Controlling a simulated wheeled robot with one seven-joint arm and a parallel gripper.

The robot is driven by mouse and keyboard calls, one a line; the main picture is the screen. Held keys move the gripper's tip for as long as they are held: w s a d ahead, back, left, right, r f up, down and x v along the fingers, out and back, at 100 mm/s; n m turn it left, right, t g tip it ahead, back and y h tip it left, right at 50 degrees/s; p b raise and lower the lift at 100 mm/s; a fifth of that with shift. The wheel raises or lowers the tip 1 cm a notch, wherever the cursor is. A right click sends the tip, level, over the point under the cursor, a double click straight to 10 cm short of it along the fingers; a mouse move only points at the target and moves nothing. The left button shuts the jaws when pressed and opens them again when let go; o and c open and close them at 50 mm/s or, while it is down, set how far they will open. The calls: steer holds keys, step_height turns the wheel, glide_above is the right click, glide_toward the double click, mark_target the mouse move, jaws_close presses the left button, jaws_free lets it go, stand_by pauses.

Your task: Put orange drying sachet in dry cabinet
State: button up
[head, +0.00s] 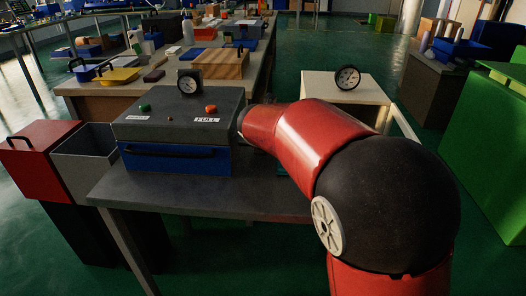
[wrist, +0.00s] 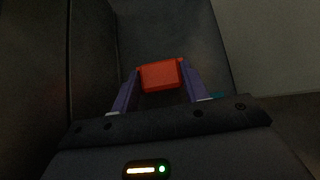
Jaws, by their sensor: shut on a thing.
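An orange sachet (wrist: 160,75) sits between the two purple fingers of my gripper (wrist: 159,72) in the wrist view. My gripper is shut on it, over a dark grey surface. In the head view my red arm hides the gripper and the sachet. A dark grey cabinet (head: 180,112) with a blue front, black handle, labels and a dial gauge (head: 189,81) on top stands on the grey bench. A pale cabinet-like box (head: 335,88) with another gauge (head: 347,77) stands behind my arm, its front mostly hidden. I cannot tell which is the dry cabinet.
The grey bench (head: 190,195) has bare room in front of the dark cabinet. A red bin (head: 38,165) and a grey bin (head: 85,150) stand at its left. A wooden box (head: 218,64) is on the table behind. Green crates (head: 490,150) stand at right.

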steer(key=shift+f, duration=1.25)
steer(key=shift+f, duration=0.15)
steer(key=o, duration=1)
steer(key=shift+r, duration=0.2)
steer(key=v, duration=1.2)
